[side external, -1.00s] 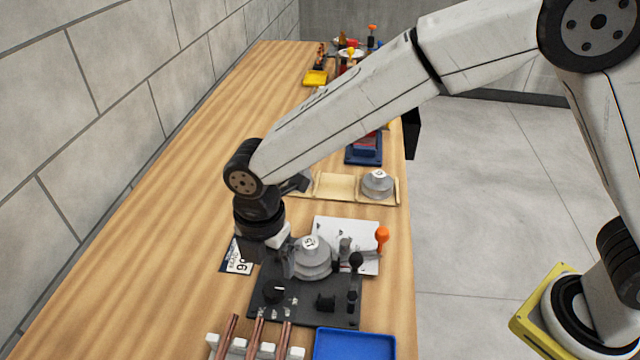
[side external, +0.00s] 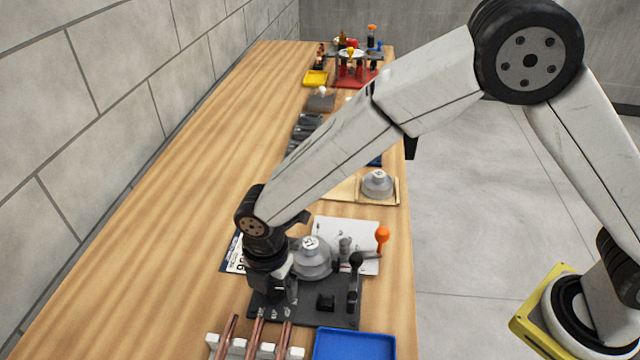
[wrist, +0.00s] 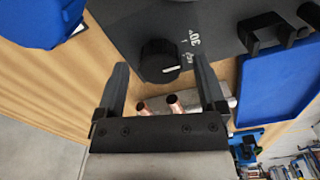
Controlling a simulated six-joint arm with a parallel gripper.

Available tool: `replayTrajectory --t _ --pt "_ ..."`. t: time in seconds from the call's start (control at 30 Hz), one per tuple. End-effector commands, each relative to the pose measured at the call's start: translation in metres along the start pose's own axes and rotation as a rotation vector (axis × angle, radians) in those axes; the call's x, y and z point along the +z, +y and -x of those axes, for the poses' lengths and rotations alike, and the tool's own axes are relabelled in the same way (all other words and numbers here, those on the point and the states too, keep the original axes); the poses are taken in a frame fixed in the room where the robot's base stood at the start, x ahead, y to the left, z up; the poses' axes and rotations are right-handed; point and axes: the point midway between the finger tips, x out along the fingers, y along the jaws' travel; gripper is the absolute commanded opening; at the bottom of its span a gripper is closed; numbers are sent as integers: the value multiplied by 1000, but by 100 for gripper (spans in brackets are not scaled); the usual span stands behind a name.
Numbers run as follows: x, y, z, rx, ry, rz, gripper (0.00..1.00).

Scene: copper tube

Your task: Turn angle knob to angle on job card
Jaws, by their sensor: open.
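The black angle knob (wrist: 159,60) sits on the dark bender plate (wrist: 125,20), with white markings including a "30°" beside it in the wrist view. My gripper (wrist: 161,68) is open, with one finger on each side of the knob in that view; I cannot tell whether they touch it. In the side view my gripper (side external: 276,290) is low over the plate's left part and hides the knob. The job card (side external: 236,256) lies left of the plate, partly hidden by my wrist; a large "9" shows, the rest is unreadable.
A grey bending die (side external: 311,262) and a black-knobbed lever (side external: 355,262) stand on the plate. Copper tubes (side external: 256,335) rest in a white rack in front. A blue tray (side external: 354,345) is at front right. An orange-knobbed part (side external: 382,236) stands behind.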

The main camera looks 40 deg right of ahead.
Motion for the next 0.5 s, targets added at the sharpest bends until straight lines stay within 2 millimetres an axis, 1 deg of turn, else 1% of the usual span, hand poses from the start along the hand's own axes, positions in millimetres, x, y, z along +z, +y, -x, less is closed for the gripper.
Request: replayTrajectory --t 0.03,0.07,0.1,0.17,0.2,0.27,0.3,0.33,0.5 --pt "0 0 0 0 0 0 89" --pt "0 0 0 0 0 0 86" --pt "0 0 0 0 0 0 74" --pt "0 0 0 0 0 0 54" --pt "0 0 0 0 0 0 42" --pt "0 0 0 0 0 0 23" --pt "0 0 0 0 0 0 10" --pt "0 0 0 0 0 0 0" --pt "0 0 0 0 0 -4 0"
